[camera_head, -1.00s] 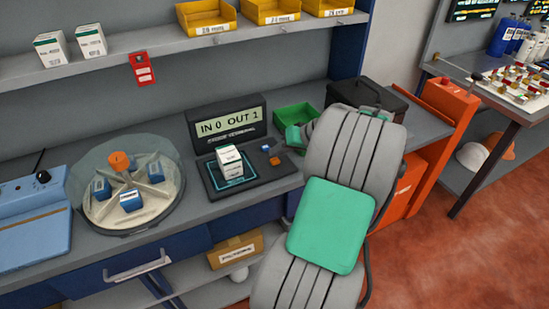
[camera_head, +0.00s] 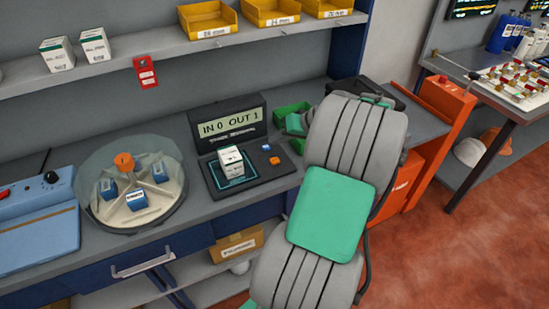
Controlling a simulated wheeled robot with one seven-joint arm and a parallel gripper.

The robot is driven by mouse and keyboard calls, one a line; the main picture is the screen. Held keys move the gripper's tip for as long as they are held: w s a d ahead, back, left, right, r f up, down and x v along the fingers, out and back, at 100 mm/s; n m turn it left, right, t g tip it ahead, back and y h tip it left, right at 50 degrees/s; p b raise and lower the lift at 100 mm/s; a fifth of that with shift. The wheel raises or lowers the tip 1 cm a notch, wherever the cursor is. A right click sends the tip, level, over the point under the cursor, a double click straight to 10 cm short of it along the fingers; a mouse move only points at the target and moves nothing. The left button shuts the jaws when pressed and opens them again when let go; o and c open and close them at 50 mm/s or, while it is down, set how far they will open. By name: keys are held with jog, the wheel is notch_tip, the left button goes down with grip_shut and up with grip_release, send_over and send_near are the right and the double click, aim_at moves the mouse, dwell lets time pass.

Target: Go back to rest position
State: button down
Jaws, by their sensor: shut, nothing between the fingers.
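My grey arm with a green panel stands in the foreground right of centre and covers part of the bench. My gripper's fingers do not show; they are hidden behind the arm or out of frame. A white carton with a green top (camera_head: 231,163) stands upright on the lit square of a dark pad (camera_head: 217,184). Behind it a display (camera_head: 228,128) reads IN 0 OUT 1. To the left, a round carousel (camera_head: 150,211) with an orange knob (camera_head: 124,161) carries blue boxes (camera_head: 136,201) under a clear cover.
White cartons (camera_head: 94,46) and yellow bins (camera_head: 207,20) stand on the upper shelf. A green bin (camera_head: 290,112) and dark case sit beyond my arm. An orange cabinet (camera_head: 437,115) stands at the bench's right end. Red floor is open at the lower right.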

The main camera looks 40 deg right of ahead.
dwell(0.4)
jog(key=w+a+r+n+g+h, duration=0.1)
jog(key=a+n+g, duration=0.1)
jog(key=a, duration=0.8)
jog(key=w+a+r+n+g, duration=0.1)
jog(key=a, duration=0.9)
jog(key=s+a+n+g+h, duration=0.2)
jog(key=s+a, duration=0.9)
jog(key=shift+s+a+f, duration=0.25)
jog(key=shift+a, duration=0.05)
jog(key=shift+d, duration=0.1)
